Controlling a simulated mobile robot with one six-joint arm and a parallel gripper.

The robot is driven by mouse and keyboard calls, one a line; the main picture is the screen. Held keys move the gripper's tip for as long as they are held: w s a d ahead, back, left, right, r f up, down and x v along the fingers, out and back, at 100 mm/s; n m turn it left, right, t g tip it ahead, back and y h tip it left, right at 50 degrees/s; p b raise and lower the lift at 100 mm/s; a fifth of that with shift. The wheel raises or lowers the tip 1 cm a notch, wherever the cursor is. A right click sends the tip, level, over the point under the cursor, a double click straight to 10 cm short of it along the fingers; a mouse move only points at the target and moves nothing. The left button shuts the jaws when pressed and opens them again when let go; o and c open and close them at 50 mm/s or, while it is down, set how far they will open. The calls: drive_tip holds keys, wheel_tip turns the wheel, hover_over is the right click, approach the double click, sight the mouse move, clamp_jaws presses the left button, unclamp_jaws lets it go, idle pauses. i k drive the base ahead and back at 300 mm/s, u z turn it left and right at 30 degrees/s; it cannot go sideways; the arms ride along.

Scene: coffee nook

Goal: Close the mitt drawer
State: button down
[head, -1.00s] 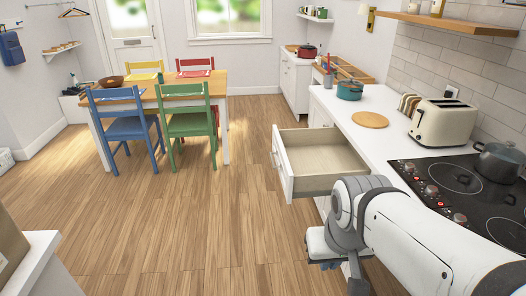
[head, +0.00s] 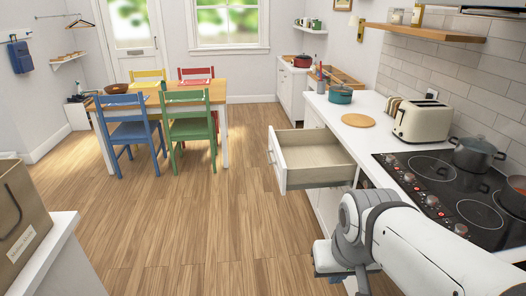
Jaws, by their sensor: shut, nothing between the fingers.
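The mitt drawer (head: 318,157) is pulled well out of the white counter unit, at the centre right of the head view. Its white front panel (head: 277,164) faces left, and its pale wooden inside looks empty. My arm comes in from the lower right and bends downward in front of the counter, nearer to me than the drawer. A gap of floor shows between the drawer front and my arm. My gripper's fingers cannot be made out in the head view.
The counter (head: 340,112) carries a round board (head: 358,120), a toaster (head: 422,121), a teal pot (head: 340,94) and a black hob (head: 440,190). A paper bag (head: 20,215) stands on a white surface at lower left. The wooden floor (head: 200,225) left of the drawer is clear.

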sight(315, 158)
drive_tip(key=z, duration=0.2)
drive_tip(key=i, duration=1.35)
drive_tip(key=u, duration=0.35)
